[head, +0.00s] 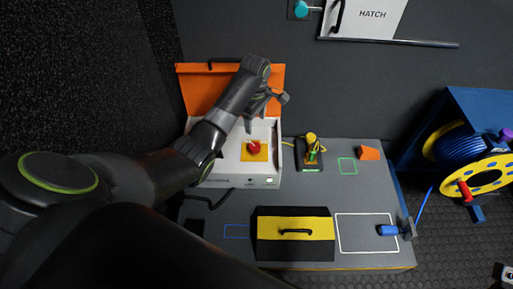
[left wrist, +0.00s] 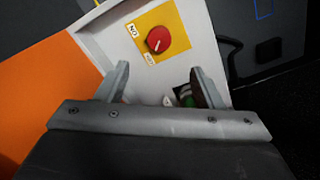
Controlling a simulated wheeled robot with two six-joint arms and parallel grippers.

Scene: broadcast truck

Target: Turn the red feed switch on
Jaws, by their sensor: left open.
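The red feed switch (head: 254,147) is a round knob on a yellow plate (head: 246,157) inside an open white box (head: 231,168). In the left wrist view the red knob (left wrist: 158,40) sits beyond the fingertips, with an ON label (left wrist: 133,30) at its left and a second label (left wrist: 149,60) below it. The knob's pale mark slants toward the lower left. My left gripper (head: 262,101) is open and empty, above the box's back part and apart from the knob. The left wrist view shows its spread fingers (left wrist: 163,82). My right gripper is out of view.
The orange lid (head: 202,88) stands open behind the box. A yellow-topped device (head: 311,139) stands right of it, with an orange piece (head: 369,153) farther right. A black-and-yellow case (head: 293,228) lies in front. A blue cable reel (head: 462,142) stands at far right.

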